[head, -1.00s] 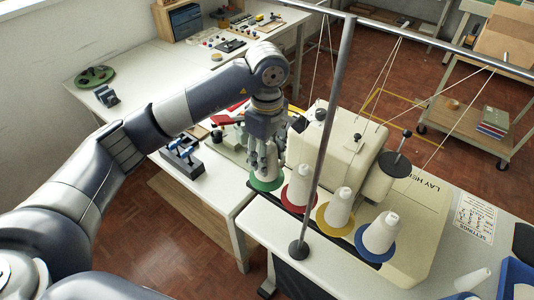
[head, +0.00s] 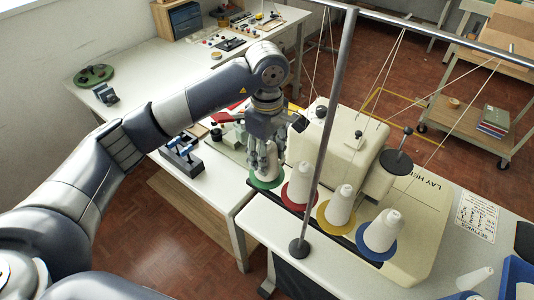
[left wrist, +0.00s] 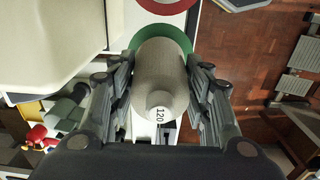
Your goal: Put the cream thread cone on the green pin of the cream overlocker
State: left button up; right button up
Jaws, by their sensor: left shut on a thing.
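My left gripper (head: 266,160) points down over the green disc (head: 266,183) at the left end of the cream overlocker (head: 345,135). It is shut on the cream thread cone (left wrist: 160,75), which stands upright between the fingers in the left wrist view, its small end marked 120 facing the camera. The green disc (left wrist: 186,42) shows around the cone's wide base. The green pin itself is hidden by the cone. I cannot tell whether the base touches the disc. My right gripper is not in view.
Cones on red (head: 297,197), yellow (head: 337,212) and blue (head: 378,240) discs stand in a row to the right. A metal thread-stand pole (head: 326,130) rises close in front. A blue-handled tool in a dark holder (head: 182,155) stands on the left bench.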

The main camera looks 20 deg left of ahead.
pick_arm(q)
jog(key=shift+f, duration=0.1)
jog(key=o, duration=1.2)
notch_tip(320, 180, up, 8)
jog(key=shift+f, duration=0.2)
